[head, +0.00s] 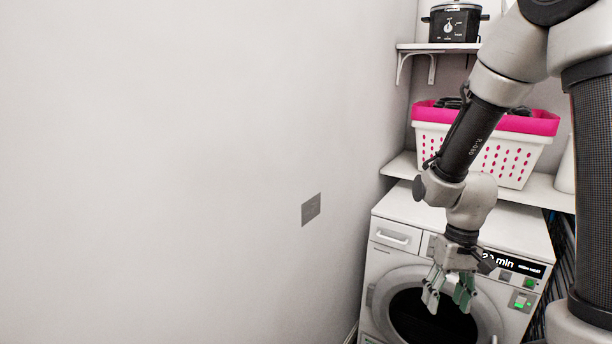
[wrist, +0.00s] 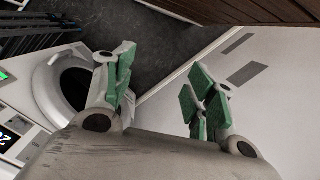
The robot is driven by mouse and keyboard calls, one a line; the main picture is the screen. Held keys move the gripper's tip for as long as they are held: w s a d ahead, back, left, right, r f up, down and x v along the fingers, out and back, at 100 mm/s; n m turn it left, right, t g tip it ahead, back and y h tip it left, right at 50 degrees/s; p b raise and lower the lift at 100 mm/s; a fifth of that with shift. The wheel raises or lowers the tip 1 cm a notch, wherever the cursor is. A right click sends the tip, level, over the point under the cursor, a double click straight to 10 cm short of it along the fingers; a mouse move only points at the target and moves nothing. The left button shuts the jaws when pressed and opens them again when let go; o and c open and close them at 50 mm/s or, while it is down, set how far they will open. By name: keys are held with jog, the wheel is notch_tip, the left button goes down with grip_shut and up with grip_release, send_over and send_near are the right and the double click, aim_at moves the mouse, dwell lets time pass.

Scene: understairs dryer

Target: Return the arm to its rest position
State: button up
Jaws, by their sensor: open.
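My gripper (head: 448,288) hangs from my bent arm in front of the white dryer (head: 398,218), in the right part of the head view. Its green-padded fingers are apart, and nothing shows between them. In the wrist view my gripper (wrist: 160,105) also stands open and empty. The dryer's round dark door (head: 420,318) lies behind the fingers in the head view, and part of it is hidden by them. The dryer's display (head: 500,262) shows a time in minutes, partly covered by my wrist. In the wrist view the door ring (wrist: 48,92) is at the left.
A white basket with a pink rim (head: 515,165) stands on a shelf above the dryer. A black slow cooker (head: 455,24) stands on a higher bracketed shelf (head: 425,47). A bare wall (head: 180,170) with a grey plate (head: 311,209) fills the left. Dark floor (wrist: 165,50) shows in the wrist view.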

jog(key=s+d+r+t, duration=0.3)
jog(key=s+r, duration=0.2)
jog(key=r, duration=0.6)
jog(key=s+d+r+t, duration=0.3)
jog(key=s+r, duration=0.2)
jog(key=r, duration=0.6)
jog(key=shift+h, duration=0.4)
jog(key=shift+r, duration=0.1)
